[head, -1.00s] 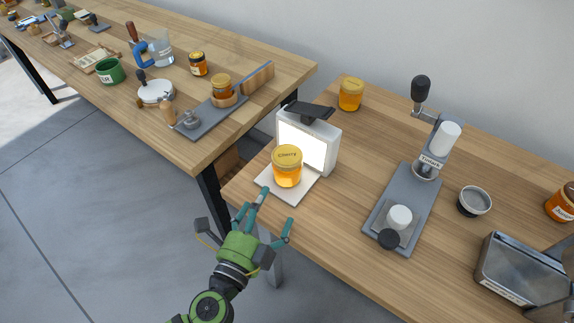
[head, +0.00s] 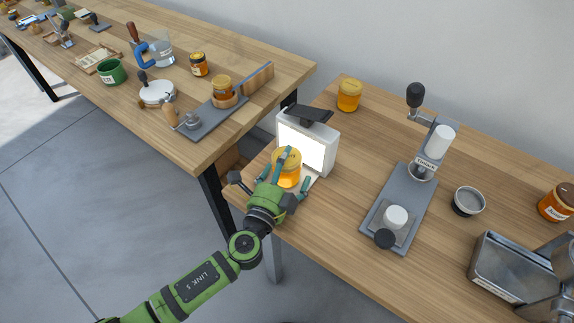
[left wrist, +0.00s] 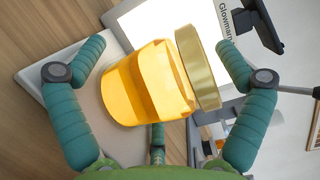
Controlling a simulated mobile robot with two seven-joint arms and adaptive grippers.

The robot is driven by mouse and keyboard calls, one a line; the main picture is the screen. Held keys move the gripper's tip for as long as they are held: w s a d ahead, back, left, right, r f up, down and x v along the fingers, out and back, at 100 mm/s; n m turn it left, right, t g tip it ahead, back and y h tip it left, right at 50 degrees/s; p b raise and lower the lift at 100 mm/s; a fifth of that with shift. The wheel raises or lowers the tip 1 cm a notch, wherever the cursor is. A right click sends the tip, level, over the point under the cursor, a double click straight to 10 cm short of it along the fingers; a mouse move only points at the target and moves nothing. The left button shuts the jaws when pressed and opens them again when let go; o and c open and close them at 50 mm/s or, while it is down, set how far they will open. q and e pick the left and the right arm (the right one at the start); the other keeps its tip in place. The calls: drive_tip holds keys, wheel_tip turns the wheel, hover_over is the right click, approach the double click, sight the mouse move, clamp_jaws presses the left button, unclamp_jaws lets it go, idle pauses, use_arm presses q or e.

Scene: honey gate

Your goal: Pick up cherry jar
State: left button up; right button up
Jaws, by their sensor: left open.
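The cherry jar (head: 289,176) is an amber honey jar with a gold lid. It stands on a white plate in front of a lit white panel, partly hidden by my left gripper (head: 281,173) in the head view. In the left wrist view the jar (left wrist: 150,85) lies between the spread teal fingers of the left gripper (left wrist: 158,85), its gold lid (left wrist: 198,68) toward the right. The fingers are open around the jar, with gaps visible at both sides. My right gripper is not in view.
The lit panel (head: 325,153) stands right behind the jar. Another amber jar (head: 348,95) is at the back of the bench. A grey press stand (head: 402,207) is to the right, with bare wood between. A second bench (head: 205,155) with tools is at the left.

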use_arm(q)
drive_tip(key=shift+r, duration=0.1)
drive_tip(key=c, duration=1.6)
drive_tip(key=shift+r, duration=0.5)
wheel_tip(320, 180, up, 3)
drive_tip(key=shift+r+p, duration=0.1)
drive_tip(key=shift+p, duration=0.8)
drive_tip(key=s+d+r, duration=0.6)
drive_tip(key=d+r, duration=0.1)
drive_tip(key=d, duration=0.3)
drive_tip(key=s+a+n+y, duration=0.1)
drive_tip(key=s+a+y, duration=0.1)
drive_tip(key=a, duration=0.7)
drive_tip(key=s+a+n+t+y, duration=0.1)
drive_tip(key=s+a+n+y, duration=0.1)
drive_tip(key=a, duration=0.8)
drive_tip(key=s+a+n+y, duration=0.1)
drive_tip(key=s+a+y, duration=0.1)
drive_tip(key=a, duration=0.7)
drive_tip(key=shift+a+r+y, duration=0.2)
drive_tip(key=shift+y, duration=0.2)
drive_tip(key=shift+s, duration=0.1)
